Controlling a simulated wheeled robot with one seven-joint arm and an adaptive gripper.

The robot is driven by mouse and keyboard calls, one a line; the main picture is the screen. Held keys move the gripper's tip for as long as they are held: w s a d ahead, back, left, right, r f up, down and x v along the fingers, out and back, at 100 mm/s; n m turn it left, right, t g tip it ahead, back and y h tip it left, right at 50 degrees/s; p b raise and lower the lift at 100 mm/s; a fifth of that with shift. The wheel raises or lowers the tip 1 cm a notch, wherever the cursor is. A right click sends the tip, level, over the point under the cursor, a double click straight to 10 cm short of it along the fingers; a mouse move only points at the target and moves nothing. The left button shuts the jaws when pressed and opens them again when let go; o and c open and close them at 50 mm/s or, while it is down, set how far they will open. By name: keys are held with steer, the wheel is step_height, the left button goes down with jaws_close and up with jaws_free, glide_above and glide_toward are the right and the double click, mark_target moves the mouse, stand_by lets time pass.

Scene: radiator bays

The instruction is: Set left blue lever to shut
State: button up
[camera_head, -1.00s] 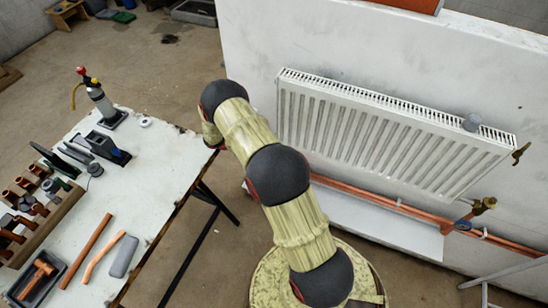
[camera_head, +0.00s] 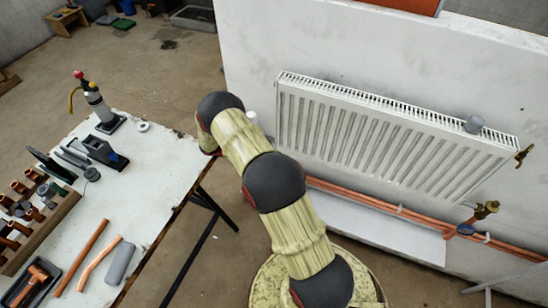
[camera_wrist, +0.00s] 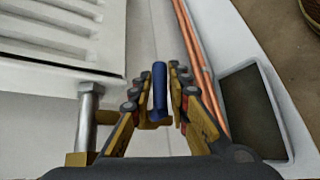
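The left blue lever (camera_wrist: 159,88) shows in the wrist view as a narrow upright blue bar with brass parts behind its lower end. My gripper (camera_wrist: 160,78) has a finger on each side of it, with small gaps apparent, so it looks open around the lever. Whether either finger touches it is hard to tell. In the head view my arm hides my gripper and this lever. Another blue lever (camera_head: 466,229) sits on the brass valve at the radiator's right end.
The white radiator (camera_head: 385,140) hangs on a low wall and fills the wrist view's upper left. Copper pipes (camera_head: 380,204) run below it. A metal valve stem (camera_wrist: 88,113) stands left of my fingers. A worktable (camera_head: 150,165) with tools stands left.

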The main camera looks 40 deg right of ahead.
steer(key=shift+o, duration=1.3)
steer(key=shift+s+r+p, duration=0.1)
steer(key=shift+p, duration=0.2)
